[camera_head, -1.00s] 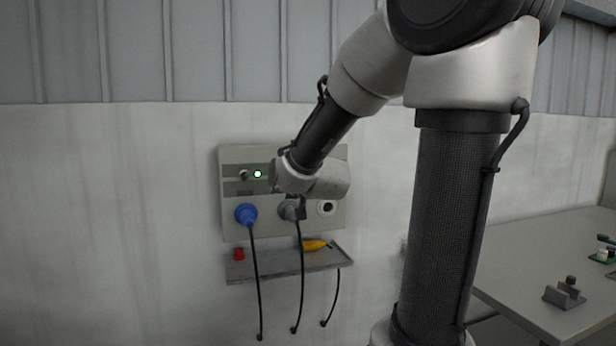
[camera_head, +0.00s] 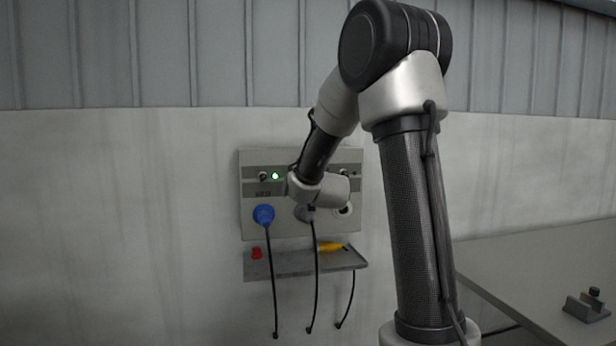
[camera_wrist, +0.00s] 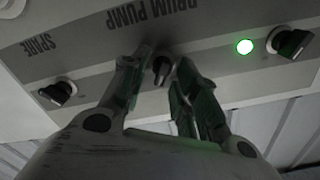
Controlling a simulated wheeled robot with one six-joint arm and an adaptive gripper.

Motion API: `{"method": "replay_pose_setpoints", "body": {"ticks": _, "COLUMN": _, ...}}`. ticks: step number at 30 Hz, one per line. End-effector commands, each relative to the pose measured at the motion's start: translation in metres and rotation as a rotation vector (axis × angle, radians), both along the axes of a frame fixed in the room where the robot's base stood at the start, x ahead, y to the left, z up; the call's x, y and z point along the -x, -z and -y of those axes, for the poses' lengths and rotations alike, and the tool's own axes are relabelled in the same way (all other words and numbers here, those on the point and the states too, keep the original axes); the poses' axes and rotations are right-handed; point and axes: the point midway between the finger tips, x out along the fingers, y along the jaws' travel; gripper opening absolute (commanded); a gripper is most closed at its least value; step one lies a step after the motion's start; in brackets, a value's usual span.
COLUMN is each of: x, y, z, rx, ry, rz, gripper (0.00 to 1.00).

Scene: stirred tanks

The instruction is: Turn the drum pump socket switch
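The drum pump switch (camera_wrist: 162,68) is a small dark knob on the grey socket panel (camera_head: 249,226), below the upside-down "DRUM PUMP" label in the wrist view. My gripper (camera_wrist: 160,66) is open, with one finger on each side of this knob. A narrow gap seems to show beside the knob; I cannot tell whether either finger touches it. In the head view my wrist covers the middle of the panel, hiding the drum pump switch and the fingertips.
A second knob (camera_wrist: 291,44) sits beside a lit green lamp (camera_wrist: 244,46); the spare knob (camera_wrist: 58,93) is on the other side. Below are a blue plug (camera_head: 263,215), hanging cables and a shelf (camera_head: 290,268) with red and yellow items. A table (camera_head: 540,265) stands at right.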

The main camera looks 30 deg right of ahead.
Motion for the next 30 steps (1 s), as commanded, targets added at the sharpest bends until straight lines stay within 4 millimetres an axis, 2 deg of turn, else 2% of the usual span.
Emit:
{"method": "replay_pose_setpoints", "body": {"ticks": 5, "x": 0.0001, "y": -0.0001, "z": 0.0000, "rx": 0.000, "ry": 0.000, "rz": 0.000, "gripper": 0.30}}
{"method": "replay_pose_setpoints", "body": {"ticks": 10, "x": 0.0002, "y": -0.0001, "z": 0.0000, "rx": 0.000, "ry": 0.000, "rz": 0.000, "gripper": 0.00}}
{"method": "replay_pose_setpoints", "body": {"ticks": 20, "x": 0.0004, "y": -0.0003, "z": -0.0002, "rx": 0.025, "ry": 0.000, "rz": -0.007, "gripper": 0.00}}
{"method": "replay_pose_setpoints", "body": {"ticks": 30, "x": 0.0000, "y": -0.0009, "z": -0.0015, "rx": 0.215, "ry": 0.000, "rz": -0.062, "gripper": 0.00}}
